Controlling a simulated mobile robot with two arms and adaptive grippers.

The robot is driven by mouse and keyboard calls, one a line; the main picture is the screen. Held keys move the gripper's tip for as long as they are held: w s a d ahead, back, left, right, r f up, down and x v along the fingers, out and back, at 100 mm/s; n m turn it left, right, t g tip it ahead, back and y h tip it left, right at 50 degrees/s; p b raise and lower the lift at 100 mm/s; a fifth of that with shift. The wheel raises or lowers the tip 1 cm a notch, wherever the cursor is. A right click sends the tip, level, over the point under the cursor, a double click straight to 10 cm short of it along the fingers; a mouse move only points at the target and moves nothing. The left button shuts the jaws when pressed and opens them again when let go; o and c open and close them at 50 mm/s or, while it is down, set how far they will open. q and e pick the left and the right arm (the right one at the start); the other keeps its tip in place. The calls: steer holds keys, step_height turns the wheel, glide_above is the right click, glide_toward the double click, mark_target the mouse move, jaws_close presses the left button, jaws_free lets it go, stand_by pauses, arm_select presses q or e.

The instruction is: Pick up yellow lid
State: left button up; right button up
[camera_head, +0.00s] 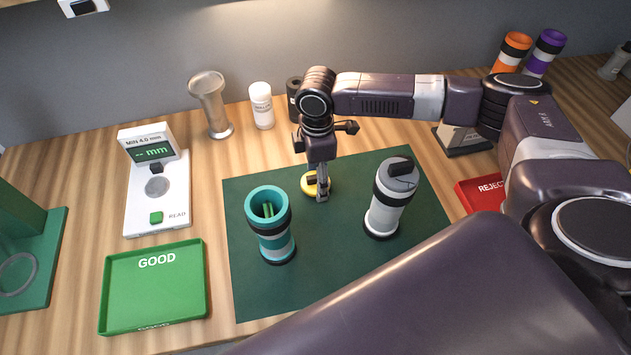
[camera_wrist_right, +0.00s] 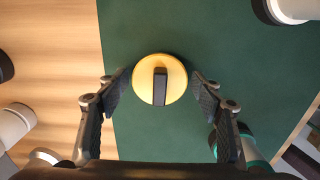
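The yellow lid (camera_head: 329,184) is a round disc lying on the green mat (camera_head: 345,255). In the right wrist view the yellow lid (camera_wrist_right: 147,80) shows a dark upright ridge across its middle. My right gripper (camera_head: 322,195) is directly over the lid in the head view and partly hides it. In the right wrist view the right gripper (camera_wrist_right: 160,84) is open, with one finger on each side of the lid and a gap on both sides. My left gripper is not in view.
A teal open tube (camera_head: 275,245) stands left of the lid, a white lidded tube (camera_head: 382,215) right of it. A green GOOD tray (camera_head: 110,290), a gauge (camera_head: 180,190) and a red REJECT tray (camera_head: 475,205) lie around the mat. The mat's front is clear.

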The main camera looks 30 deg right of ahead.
steer(key=c, duration=0.7)
steer(key=shift+c, duration=0.2)
steer(key=shift+r, duration=0.1)
